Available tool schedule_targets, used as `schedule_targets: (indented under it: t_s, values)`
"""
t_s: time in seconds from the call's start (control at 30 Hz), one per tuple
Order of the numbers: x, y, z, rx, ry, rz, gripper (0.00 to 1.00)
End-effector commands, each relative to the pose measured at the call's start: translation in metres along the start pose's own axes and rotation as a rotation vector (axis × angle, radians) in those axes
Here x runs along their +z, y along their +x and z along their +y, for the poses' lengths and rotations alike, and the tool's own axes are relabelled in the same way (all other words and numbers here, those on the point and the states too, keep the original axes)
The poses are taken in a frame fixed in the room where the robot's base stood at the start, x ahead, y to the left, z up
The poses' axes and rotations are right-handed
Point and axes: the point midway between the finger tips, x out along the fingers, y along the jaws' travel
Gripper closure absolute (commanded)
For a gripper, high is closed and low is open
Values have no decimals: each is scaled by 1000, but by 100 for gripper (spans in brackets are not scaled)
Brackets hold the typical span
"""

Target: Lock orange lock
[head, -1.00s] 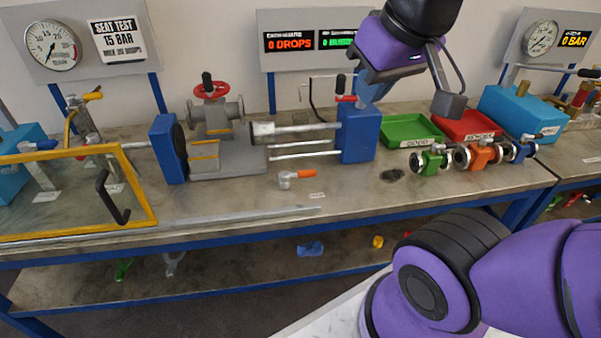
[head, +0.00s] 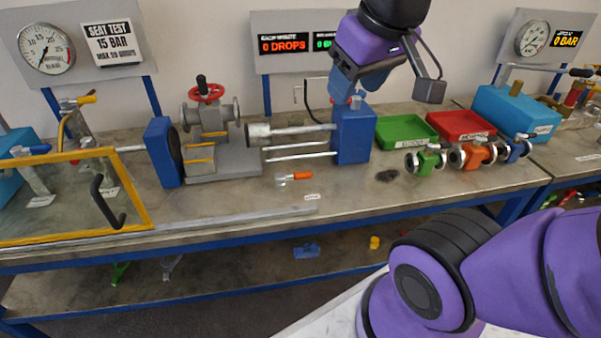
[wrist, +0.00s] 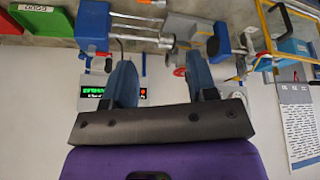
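No part labelled as a lock can be made out. A small grey fitting with an orange handle (head: 294,177) lies on the bench in front of the clamp rig. An orange flanged valve (head: 472,154) stands at the right between a green and a blue one. My gripper (head: 346,98) is over the rig's blue end block (head: 353,135) and hides most of the handle at its top. In the wrist view, my gripper (wrist: 160,80) has its two fingers apart with nothing between them. The blue block also shows in the wrist view (wrist: 92,25).
A grey valve body with a red handwheel (head: 204,92) sits in the rig. Green (head: 405,131) and red (head: 460,124) trays stand right of the block. A yellow-framed clear guard (head: 150,205) is at the left. The bench front around the orange-handled fitting is mostly clear.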

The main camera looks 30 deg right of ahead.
Motion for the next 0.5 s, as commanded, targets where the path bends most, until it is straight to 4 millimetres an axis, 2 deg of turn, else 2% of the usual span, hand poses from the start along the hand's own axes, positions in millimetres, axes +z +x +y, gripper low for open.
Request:
schedule_targets:
  t_s: [0.27,0.5]
  values:
    - [-58,39,13,30,-213,-146,48]
    - [-100,88,27,4,-401,-265,48]
